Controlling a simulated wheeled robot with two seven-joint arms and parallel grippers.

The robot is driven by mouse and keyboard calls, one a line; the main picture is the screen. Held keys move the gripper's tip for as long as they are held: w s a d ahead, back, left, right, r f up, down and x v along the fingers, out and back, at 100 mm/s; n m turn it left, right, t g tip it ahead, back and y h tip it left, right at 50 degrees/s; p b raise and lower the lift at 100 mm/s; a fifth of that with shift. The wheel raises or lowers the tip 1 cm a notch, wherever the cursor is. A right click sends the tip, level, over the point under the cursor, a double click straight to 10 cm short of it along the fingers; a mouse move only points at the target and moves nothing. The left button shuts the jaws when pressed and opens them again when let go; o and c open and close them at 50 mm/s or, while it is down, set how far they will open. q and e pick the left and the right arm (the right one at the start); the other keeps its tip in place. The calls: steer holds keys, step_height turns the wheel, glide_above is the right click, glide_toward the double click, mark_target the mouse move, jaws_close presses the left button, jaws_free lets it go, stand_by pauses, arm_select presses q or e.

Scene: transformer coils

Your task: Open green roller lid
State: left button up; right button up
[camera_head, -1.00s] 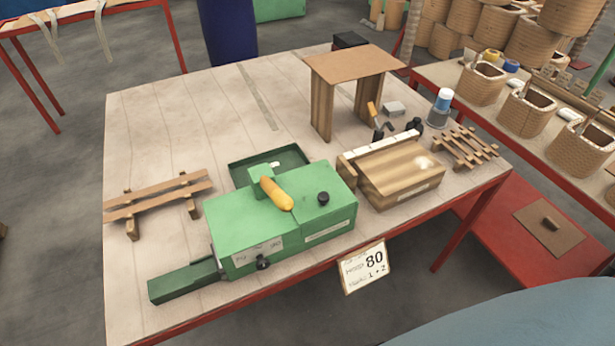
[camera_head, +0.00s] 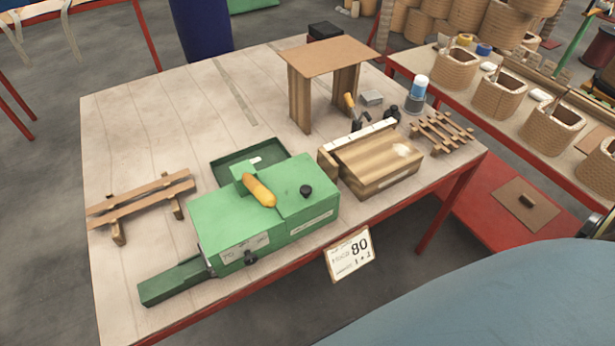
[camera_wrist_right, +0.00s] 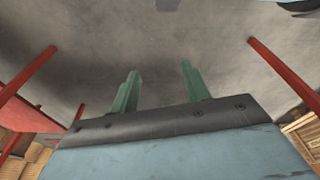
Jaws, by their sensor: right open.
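The green roller box (camera_head: 240,225) sits near the front edge of the work table in the head view. Its green lid (camera_head: 305,207) lies closed on top, with a yellow-orange handle (camera_head: 259,191) and a black knob (camera_head: 306,190). My right gripper (camera_wrist_right: 158,88) shows in the right wrist view, its two green fingers apart with nothing between them. Grey floor lies behind the fingers, and the box is not in that view. In the head view neither gripper shows. A large blue-grey rounded surface fills the lower right corner there.
A wooden box (camera_head: 376,168) stands right of the green box, with a small wooden stand (camera_head: 325,60) behind it. A wooden rack (camera_head: 140,200) lies left. A side table with woven baskets (camera_head: 500,95) is at right. The table's back left is clear.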

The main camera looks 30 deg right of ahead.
steer(key=w+a+r+p, duration=0.2)
steer(key=w+r, duration=0.9)
steer(key=r, duration=0.2)
step_height(320, 180, up, 29)
steer(key=n+y+p, duration=0.3)
steer(key=n+y, duration=0.1)
steer(key=n, duration=0.5)
glide_above(307, 188)
steer(key=s+a, duration=0.2)
steer(key=s, duration=0.3)
steer(key=w+d+r+n, duration=0.2)
steer(key=w+d+r, duration=0.1)
steer(key=d+r, duration=0.5)
steer(key=shift+g, duration=0.3)
steer(key=x, duration=0.8)
steer(key=a+x, duration=0.1)
steer(key=x, duration=0.4)
steer(key=shift+s+r+p, duration=0.1)
steer(key=shift+r+p, duration=0.1)
steer(key=shift+p, duration=0.2)
steer(key=shift+d, duration=0.1)
steer(key=shift+c, duration=0.2)
jaws_close()
